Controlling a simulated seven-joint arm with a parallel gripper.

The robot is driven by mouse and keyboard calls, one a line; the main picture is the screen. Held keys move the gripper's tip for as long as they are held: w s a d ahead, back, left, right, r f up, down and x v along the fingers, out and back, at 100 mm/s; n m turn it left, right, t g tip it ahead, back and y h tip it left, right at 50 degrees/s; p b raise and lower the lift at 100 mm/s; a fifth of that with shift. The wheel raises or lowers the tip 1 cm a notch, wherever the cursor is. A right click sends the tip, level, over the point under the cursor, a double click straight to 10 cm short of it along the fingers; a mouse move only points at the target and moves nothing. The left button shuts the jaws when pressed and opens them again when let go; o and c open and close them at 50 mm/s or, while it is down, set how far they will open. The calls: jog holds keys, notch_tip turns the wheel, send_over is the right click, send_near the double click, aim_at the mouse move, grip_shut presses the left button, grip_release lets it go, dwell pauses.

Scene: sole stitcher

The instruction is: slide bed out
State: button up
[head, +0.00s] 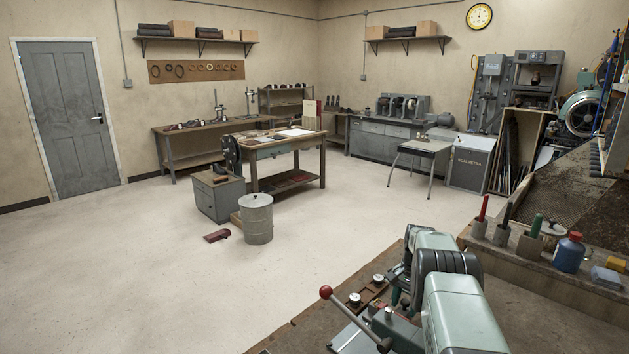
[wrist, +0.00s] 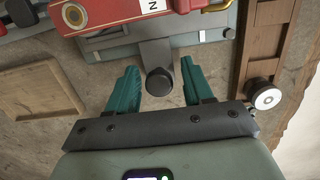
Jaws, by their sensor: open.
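In the wrist view, a grey flat bed (wrist: 110,44) lies below a red machine body (wrist: 125,12) marked with an "N". A grey stem with a dark round knob (wrist: 160,83) sticks out from the bed towards me. My gripper (wrist: 159,74) is open, its two teal fingers apart on either side of the knob. I see gaps between the knob and both fingers, and nothing is gripped. In the head view, my own arm hides much of the machine. A lever with a red ball (head: 325,292) shows beside it on the bench.
In the wrist view, a shallow wooden tray (wrist: 42,118) lies at left. A brown wooden frame (wrist: 262,50) and a silver round knob (wrist: 264,97) are close at right. In the head view, a blue bottle (head: 568,253) and tool holders stand on a ledge at right.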

jog(key=shift+r, duration=0.1)
jog(key=shift+r, duration=3.15)
jog(key=shift+s+a, duration=2.4)
jog(key=shift+s, duration=0.05)
